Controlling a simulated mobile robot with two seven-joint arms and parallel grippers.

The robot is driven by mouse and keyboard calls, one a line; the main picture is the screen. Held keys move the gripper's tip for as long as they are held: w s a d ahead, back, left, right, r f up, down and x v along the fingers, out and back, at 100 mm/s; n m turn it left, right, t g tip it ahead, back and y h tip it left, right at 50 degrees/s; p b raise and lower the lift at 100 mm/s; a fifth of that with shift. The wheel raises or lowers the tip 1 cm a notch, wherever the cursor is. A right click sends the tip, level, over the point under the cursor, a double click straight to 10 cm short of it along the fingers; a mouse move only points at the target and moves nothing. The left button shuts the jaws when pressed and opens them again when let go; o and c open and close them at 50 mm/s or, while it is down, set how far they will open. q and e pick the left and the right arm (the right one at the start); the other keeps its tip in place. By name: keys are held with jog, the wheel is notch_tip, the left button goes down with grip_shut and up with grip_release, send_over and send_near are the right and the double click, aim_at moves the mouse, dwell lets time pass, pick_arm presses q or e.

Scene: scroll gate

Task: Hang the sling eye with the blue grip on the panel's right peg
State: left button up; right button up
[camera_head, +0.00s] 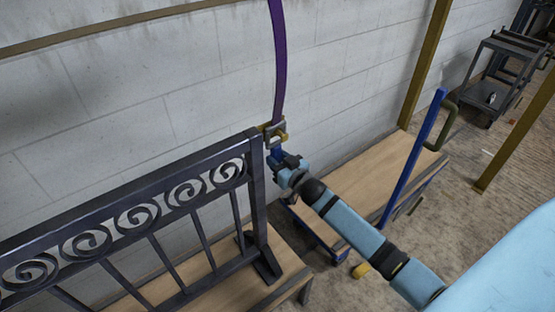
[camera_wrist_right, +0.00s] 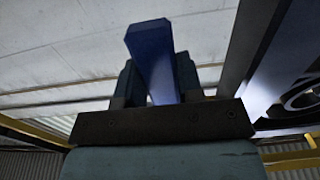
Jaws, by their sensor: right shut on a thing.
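The dark scroll panel (camera_head: 258,190) stands upright on a wooden-topped bench, at the left of the head view. A purple sling (camera_head: 279,60) hangs from above, ending in a metal eye (camera_head: 275,131) beside the panel's top right corner. Small yellow parts show at that corner and at the eye; I cannot tell which is the right peg, or whether the eye is around it or beside it. My right gripper (camera_head: 284,160) is shut on the blue grip (camera_wrist_right: 150,55) just below the eye. The grip stands between both fingers in the right wrist view. My left gripper is out of view.
A second wooden-topped bench or cart (camera_head: 360,180) with a blue upright bar (camera_head: 413,155) stands right of the panel. A yellow post (camera_head: 425,65) rises behind it. A dark cart (camera_head: 495,80) stands far right. Open floor lies at the right.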

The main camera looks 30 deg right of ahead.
jog(key=o, duration=1.3)
jog(key=shift+o, duration=0.2)
